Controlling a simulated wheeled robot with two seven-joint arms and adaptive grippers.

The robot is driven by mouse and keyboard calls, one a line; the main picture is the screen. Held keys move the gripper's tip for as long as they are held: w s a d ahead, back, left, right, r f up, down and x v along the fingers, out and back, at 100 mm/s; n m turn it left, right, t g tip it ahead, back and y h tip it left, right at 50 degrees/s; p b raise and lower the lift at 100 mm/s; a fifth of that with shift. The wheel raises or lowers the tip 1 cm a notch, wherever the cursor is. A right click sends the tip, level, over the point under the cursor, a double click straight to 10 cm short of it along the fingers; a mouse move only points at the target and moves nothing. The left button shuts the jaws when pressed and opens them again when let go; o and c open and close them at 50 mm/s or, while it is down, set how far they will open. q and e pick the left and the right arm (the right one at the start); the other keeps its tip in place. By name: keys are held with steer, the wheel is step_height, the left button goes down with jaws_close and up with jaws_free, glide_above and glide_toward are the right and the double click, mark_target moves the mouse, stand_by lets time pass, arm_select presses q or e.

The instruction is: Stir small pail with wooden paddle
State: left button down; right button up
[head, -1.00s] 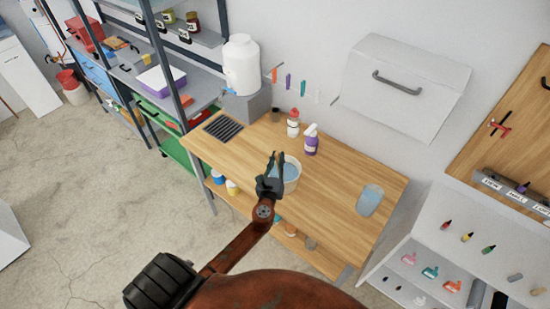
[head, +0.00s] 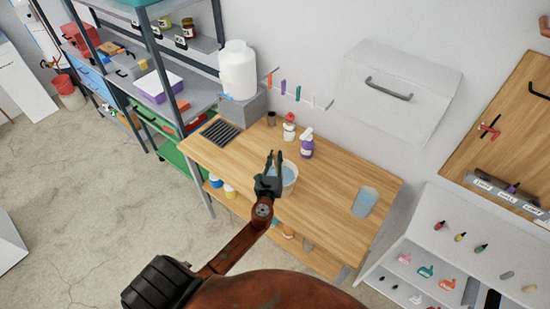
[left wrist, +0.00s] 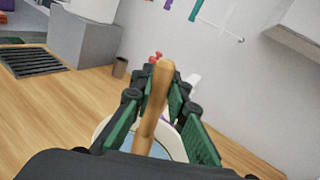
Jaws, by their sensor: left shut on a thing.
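My left gripper (head: 272,162) is over the small pail (head: 290,176) on the wooden workbench. In the left wrist view its fingers (left wrist: 165,100) are shut on the wooden paddle (left wrist: 153,110), whose light brown handle stands up between them, slightly tilted. The pail is white with pale blue liquid inside; its rim (left wrist: 104,128) shows below the fingers in the wrist view. The gripper hides part of the pail in the head view. The paddle's lower end is hidden, so I cannot tell how deep it reaches. My right gripper is not in view.
On the workbench (head: 325,195) stand a purple spray bottle (head: 306,147), a white bottle with red top (head: 289,127), a dark cup (head: 271,119) and a clear blue container (head: 365,202). A white jug (head: 238,69) stands on a grey block at the back left. The bench's middle right is clear.

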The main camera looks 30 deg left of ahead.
arm_select(q)
steer(key=shift+r+p, duration=4)
steer(key=shift+r, duration=0.35)
step_height(320, 180, up, 3)
steer(key=p, duration=0.3)
steer(key=shift+r, duration=0.1)
